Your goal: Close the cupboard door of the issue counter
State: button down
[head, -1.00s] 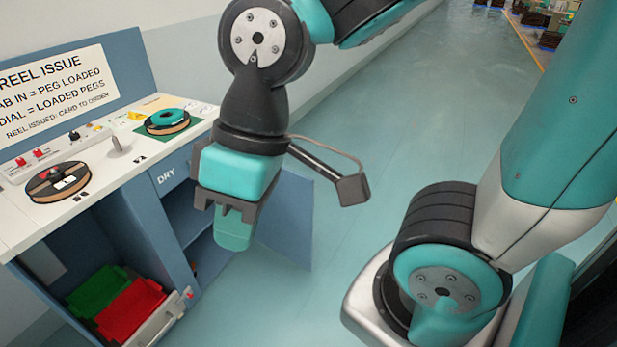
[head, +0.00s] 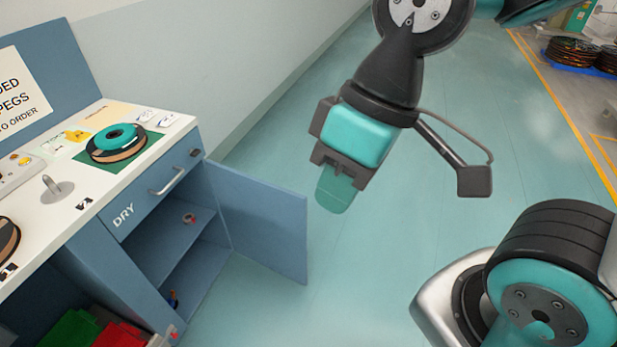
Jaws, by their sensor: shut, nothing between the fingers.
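The issue counter (head: 150,165) stands at the left, with a blue body and white top. Its blue cupboard door (head: 262,222) stands wide open, hinged at the right side of the cupboard opening and swung outward. The cupboard shelves (head: 180,230) are exposed below a drawer marked DRY (head: 152,194). My gripper (head: 335,190) is shut and empty. It hangs in the air to the right of the door in the picture, with a strip of floor seen between them, so it appears apart from the door. The gap in depth is hard to judge.
A teal reel (head: 117,140) and a metal peg (head: 52,186) are on the counter top. Green (head: 70,330) and red (head: 120,336) bins sit low at the left. Small items lie on the shelves. The teal floor right of the door is clear. Dark reels (head: 572,52) stand far right.

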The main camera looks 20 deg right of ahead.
aim_at(266, 222)
jog(key=u, duration=0.15)
jog(key=i, duration=0.9)
jog(key=u, duration=0.6)
